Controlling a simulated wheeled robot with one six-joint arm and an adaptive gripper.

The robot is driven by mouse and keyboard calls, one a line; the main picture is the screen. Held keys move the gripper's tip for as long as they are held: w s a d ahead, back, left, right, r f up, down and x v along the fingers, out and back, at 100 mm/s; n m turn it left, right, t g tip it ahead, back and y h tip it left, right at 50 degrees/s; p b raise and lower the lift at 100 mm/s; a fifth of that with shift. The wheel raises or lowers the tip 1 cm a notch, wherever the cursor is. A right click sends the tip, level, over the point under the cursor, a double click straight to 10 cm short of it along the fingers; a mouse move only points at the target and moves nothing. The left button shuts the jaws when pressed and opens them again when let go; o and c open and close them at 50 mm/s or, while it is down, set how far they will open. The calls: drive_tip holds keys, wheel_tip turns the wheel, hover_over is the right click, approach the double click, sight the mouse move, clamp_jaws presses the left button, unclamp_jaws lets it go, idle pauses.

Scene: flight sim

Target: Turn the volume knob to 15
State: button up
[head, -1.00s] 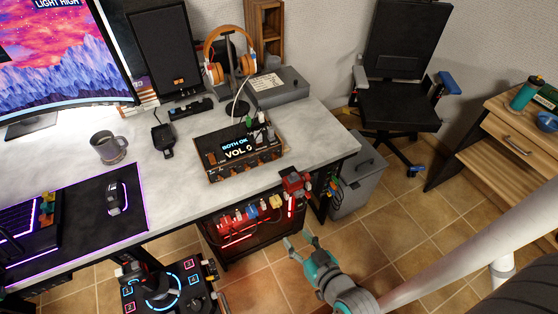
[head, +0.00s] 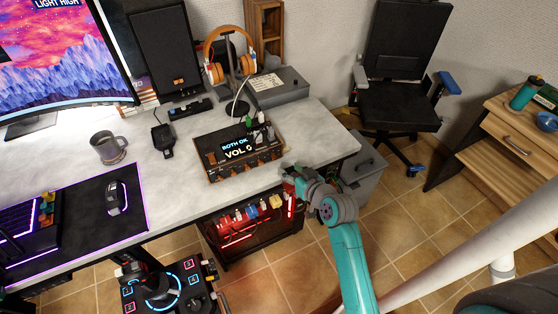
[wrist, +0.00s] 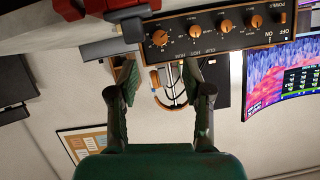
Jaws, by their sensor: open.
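The audio box (head: 213,172) stands on the desk near its front edge, its screen (head: 238,148) reading "BOTH OK" and "VOL 0". In the wrist view, which is upside down, its front panel (wrist: 208,42) carries several orange knobs and a power switch (wrist: 268,35). My gripper (head: 290,175) is at the desk's front edge, right of the box. In the wrist view my gripper (wrist: 161,72) is open and empty, its fingertips apart from the knobs, with the leftmost knob just beyond the gap.
A red fixture (wrist: 122,6) at the desk edge is close to my gripper, largely hidden in the head view. Orange headphones (head: 214,72) on a stand and a grey case (head: 280,88) stand behind the box. A joystick panel (head: 160,284) is at lower left.

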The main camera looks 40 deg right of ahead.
sight(276, 158)
drive_tip(key=x, duration=0.8)
drive_tip(key=shift+w+f, duration=0.15)
drive_tip(key=shift+c, duration=0.2)
clamp_jaws()
